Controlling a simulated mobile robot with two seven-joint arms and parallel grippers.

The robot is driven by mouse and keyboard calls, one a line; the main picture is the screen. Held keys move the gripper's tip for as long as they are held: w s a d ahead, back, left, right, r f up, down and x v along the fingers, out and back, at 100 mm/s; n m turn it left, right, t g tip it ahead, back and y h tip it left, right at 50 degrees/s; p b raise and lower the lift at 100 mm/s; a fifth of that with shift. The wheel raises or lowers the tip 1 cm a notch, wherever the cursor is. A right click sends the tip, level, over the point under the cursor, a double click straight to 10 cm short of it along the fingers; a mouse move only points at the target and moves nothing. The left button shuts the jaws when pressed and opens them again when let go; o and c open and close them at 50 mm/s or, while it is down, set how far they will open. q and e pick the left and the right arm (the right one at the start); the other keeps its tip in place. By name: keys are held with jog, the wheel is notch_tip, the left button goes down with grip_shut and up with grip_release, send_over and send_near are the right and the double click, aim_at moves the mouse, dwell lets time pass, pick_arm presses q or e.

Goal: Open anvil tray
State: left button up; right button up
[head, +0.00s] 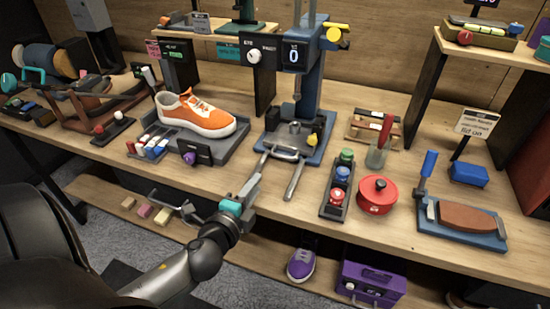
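The press (309,82) has a blue frame and a display reading 0. A dark tray-like plate (279,139) lies on its blue base, with a silver bar handle (287,155) along the front; I take this as the anvil tray. My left gripper (265,158) reaches up from the lower left, its narrow tips at or very near the left end of that handle. I cannot tell whether they touch or grip it. My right gripper is not in view.
An orange sneaker (196,112) sits on a grey stand at left. A rack of colored jars (338,188), a red pot (377,195) and a blue-based board with a brown block (465,219) stand at right.

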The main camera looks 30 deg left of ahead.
aim_at(276, 156)
pick_arm(q)
jog(key=b+x, duration=0.2)
jog(key=x, duration=1.1)
jog(key=shift+w+a+f, duration=0.1)
jog(key=shift+w+a, duration=0.05)
jog(key=shift+w, duration=0.1)
jog(key=shift+w+f, duration=0.1)
jog(key=shift+w, duration=0.25)
grip_shut()
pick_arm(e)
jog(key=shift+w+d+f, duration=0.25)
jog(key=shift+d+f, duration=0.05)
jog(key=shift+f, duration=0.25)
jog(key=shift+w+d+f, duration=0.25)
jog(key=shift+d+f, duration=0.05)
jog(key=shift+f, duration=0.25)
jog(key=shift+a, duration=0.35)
